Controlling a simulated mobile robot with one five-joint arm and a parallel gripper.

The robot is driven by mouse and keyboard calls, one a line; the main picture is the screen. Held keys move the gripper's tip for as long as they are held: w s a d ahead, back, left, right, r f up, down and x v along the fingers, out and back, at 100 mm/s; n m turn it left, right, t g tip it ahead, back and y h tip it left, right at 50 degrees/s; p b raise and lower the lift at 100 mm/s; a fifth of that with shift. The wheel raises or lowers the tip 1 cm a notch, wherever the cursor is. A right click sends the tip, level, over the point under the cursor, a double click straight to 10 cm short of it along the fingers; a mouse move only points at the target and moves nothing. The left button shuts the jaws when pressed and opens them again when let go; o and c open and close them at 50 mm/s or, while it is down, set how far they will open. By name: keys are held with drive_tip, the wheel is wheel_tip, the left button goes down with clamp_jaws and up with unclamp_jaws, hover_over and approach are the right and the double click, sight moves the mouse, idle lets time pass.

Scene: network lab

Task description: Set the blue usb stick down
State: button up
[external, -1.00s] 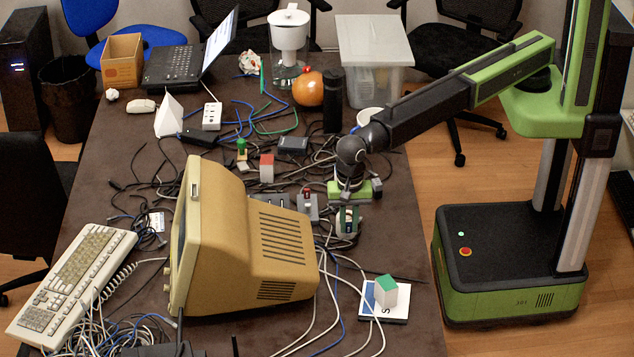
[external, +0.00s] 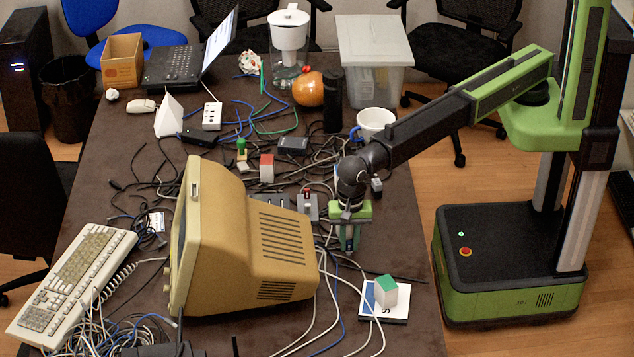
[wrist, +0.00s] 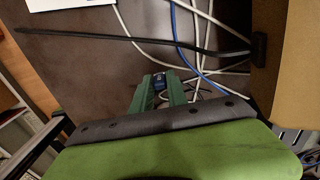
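The blue usb stick (wrist: 159,80) shows as a small dark blue piece between the green fingertips of my gripper (wrist: 158,84) in the wrist view. My gripper is shut on it, with a finger on each side. In the external view my gripper (external: 349,243) points down just right of the beige monitor, low over the cables. The stick is too small and covered to make out there. I cannot tell whether it touches the table.
The beige monitor (external: 245,235) stands close on the left. Loose cables (wrist: 205,45) run under and beside the fingers. A white and blue card (external: 398,314) with a green-topped block (external: 386,291) lies nearer the front. Bare brown table (external: 395,230) is to the right.

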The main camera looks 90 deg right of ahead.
drive_tip(key=o, duration=0.4)
drive_tip(key=shift+c, duration=0.2)
wheel_tip(320, 180, up, 12)
drive_tip(key=p, duration=1.2)
drive_tip(key=shift+r, duration=0.2)
drive_tip(key=shift+d, duration=0.1)
